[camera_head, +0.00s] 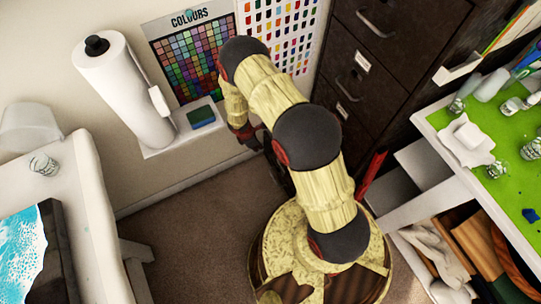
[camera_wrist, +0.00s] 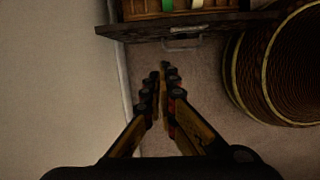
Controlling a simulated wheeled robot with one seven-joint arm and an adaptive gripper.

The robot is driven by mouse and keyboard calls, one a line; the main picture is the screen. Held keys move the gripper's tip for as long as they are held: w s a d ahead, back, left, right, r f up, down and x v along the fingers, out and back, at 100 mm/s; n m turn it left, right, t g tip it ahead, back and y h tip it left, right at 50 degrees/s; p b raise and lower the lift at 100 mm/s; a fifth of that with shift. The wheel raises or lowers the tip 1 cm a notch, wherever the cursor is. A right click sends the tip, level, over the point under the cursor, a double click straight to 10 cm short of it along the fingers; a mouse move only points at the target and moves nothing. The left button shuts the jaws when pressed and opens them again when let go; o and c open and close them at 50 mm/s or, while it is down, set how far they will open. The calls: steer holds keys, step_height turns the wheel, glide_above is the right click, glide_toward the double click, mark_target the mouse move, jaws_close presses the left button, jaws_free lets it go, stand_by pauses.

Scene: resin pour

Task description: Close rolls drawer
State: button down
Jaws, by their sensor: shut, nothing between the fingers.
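The rolls drawer (camera_wrist: 150,31) stands open at the top of the wrist view, its dark front and metal handle (camera_wrist: 183,43) facing my gripper. Inside it, a green roll (camera_wrist: 167,5) and a pale roll (camera_wrist: 197,4) show, cut off by the frame edge. My gripper (camera_wrist: 164,68) is shut and empty, its fingertips pointing towards the drawer front, a little short of the handle in the picture. In the head view, my arm hides most of my gripper, and I cannot make out the open drawer behind it.
The dark drawer cabinet (camera_head: 392,75) stands at the back, beside the wall. A paper towel roll (camera_head: 125,90) is at the left on a white ledge. A green-topped workbench (camera_head: 450,122) is at the right, a white table (camera_head: 92,190) at the left.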

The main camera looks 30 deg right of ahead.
steer(key=d+b+x, duration=0.1)
steer(key=b+x, duration=0.2)
steer(key=x, duration=0.3)
steer(key=s+d+b+x, duration=0.1)
steer(key=b+x, duration=0.2)
steer(key=x, duration=0.4)
steer(key=shift+s+d+n, duration=0.3)
steer(key=shift+d, duration=0.1)
